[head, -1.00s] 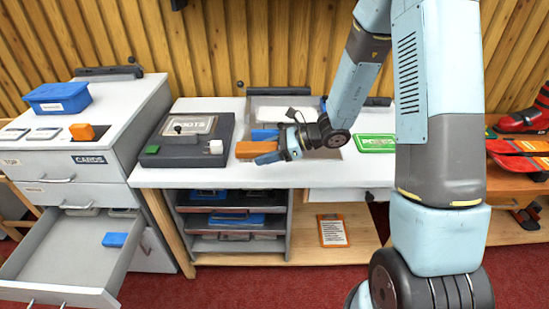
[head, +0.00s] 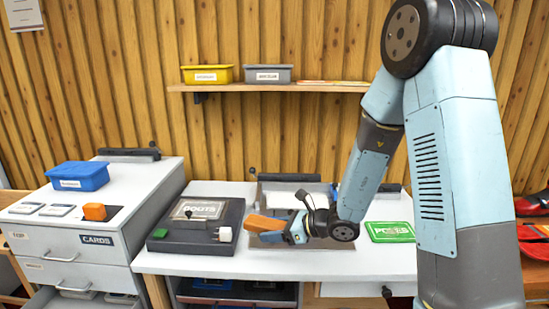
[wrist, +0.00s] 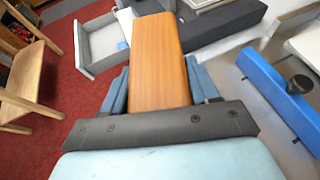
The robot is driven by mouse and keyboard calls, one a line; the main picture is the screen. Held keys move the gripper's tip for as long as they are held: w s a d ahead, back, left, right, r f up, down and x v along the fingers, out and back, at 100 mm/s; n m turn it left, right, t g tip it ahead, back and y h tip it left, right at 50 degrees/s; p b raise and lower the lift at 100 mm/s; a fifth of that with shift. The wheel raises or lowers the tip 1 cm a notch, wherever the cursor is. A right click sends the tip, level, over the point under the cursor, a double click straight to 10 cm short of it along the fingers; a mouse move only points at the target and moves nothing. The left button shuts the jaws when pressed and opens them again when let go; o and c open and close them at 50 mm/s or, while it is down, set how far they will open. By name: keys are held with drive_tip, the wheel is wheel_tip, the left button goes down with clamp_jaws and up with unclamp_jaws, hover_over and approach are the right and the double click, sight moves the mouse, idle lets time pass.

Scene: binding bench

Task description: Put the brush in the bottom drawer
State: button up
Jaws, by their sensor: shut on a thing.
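The brush shows as an orange-brown wooden block (head: 266,224) at the end of my gripper (head: 290,230). My gripper is shut on it, with a blue finger on each side in the wrist view (wrist: 160,85). No bristles can be made out. It is over the bench, to the right of the dark press. The open lower drawer (wrist: 92,48) shows in the wrist view, ahead and left of the brush, with a blue item inside. In the head view only its top part (head: 45,298) shows at the bottom left, below two shut drawers.
A blue bin (head: 78,176) and an orange block (head: 95,212) stand on the cabinet. The dark press (head: 195,228) sits on the bench between cabinet and gripper. A green sign (head: 390,232) lies to the right. A wooden stool (wrist: 25,75) stands on the red floor.

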drive_tip(key=w+d+m+t+h, duration=0.8)
drive_tip(key=w+d, duration=1)
drive_tip(key=d, duration=0.5)
drive_tip(key=shift+w+f+m+h, duration=0.3)
drive_tip(key=shift+f+m, duration=0.15)
drive_tip(key=shift+m, duration=0.75)
drive_tip(key=shift+a, duration=0.15)
